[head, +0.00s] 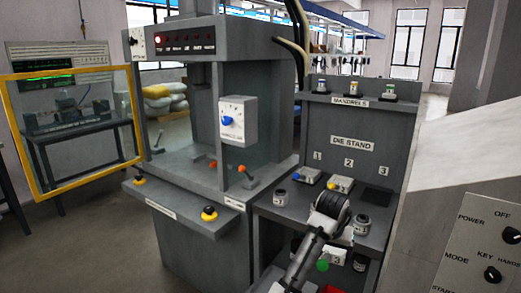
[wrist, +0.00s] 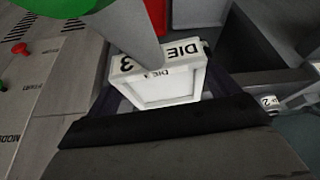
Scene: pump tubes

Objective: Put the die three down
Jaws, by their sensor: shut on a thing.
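A white die three (wrist: 165,85), with "DIE 3" printed on it, shows close up in the wrist view. My gripper (wrist: 152,108) is shut on it, with a dark finger pad across the near side. In the head view my arm hangs in front of the die stand (head: 352,124), and my black wrist joint hides part of its shelf. The place under number 3 (head: 377,195) looks dark and empty.
A slanted control panel (head: 480,240) is at the right. The press (head: 215,110) stands left of the stand. Mandrels (head: 354,91) line the stand's top.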

